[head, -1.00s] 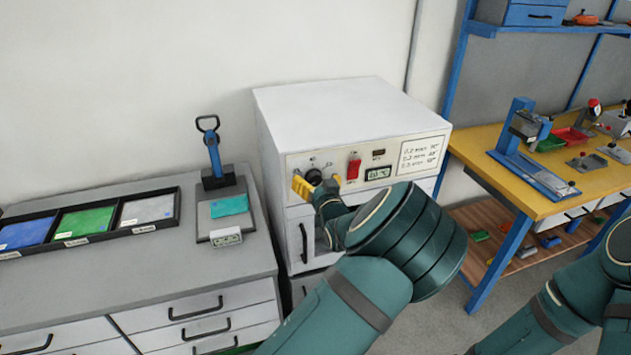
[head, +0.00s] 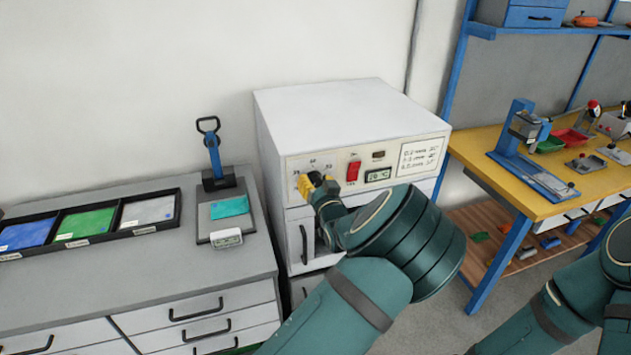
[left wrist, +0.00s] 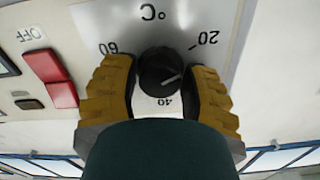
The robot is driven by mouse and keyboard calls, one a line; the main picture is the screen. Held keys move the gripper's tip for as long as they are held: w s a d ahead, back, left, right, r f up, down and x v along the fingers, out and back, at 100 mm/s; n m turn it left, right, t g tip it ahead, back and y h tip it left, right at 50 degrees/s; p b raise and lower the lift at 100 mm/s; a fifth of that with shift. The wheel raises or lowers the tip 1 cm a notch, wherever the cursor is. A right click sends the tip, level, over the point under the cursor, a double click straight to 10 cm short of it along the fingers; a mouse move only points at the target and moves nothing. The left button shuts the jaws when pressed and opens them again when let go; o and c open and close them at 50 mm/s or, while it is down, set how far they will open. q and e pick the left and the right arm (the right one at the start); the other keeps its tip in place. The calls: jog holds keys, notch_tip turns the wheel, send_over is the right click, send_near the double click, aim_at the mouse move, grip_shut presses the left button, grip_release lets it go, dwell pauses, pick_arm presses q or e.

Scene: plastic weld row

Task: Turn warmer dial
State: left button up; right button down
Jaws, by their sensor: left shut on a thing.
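The warmer (head: 335,105) is a white box with a control panel on its front. Its black round dial (left wrist: 160,72) shows in the left wrist view, where the scale appears upside down with 20, 40 and 60. The dial's pale pointer line lies between 20 and 40. My left gripper (head: 312,182) has yellow fingers, shut on the dial from both sides; the fingers hide most of the dial in the head view. A red switch (head: 353,171) and a small display (head: 378,175) sit right of the dial. My right arm shows at the lower right, its gripper out of view.
A grey cabinet (head: 120,285) at left bears trays of coloured sheets and a blue-handled tool (head: 213,150). A yellow bench (head: 500,180) with a blue press stands at right. The warmer's door handle (head: 304,244) is below the dial.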

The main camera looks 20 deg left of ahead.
pick_arm(q)
jog(key=shift+r+m+p, duration=0.2)
jog(key=shift+m+p, duration=0.5)
jog(key=shift+m, duration=0.5)
jog(key=m+p, duration=0.1)
jog(key=m, duration=0.2)
jog(key=shift+m+p, duration=0.3)
jog(key=shift+p, duration=0.1)
jog(key=m+p, duration=0.1)
jog(key=m, duration=0.2)
jog(key=shift+f+m, duration=0.1)
jog(key=shift+m, duration=0.8)
jog(key=shift+p, duration=0.3)
jog(key=o, duration=1.2)
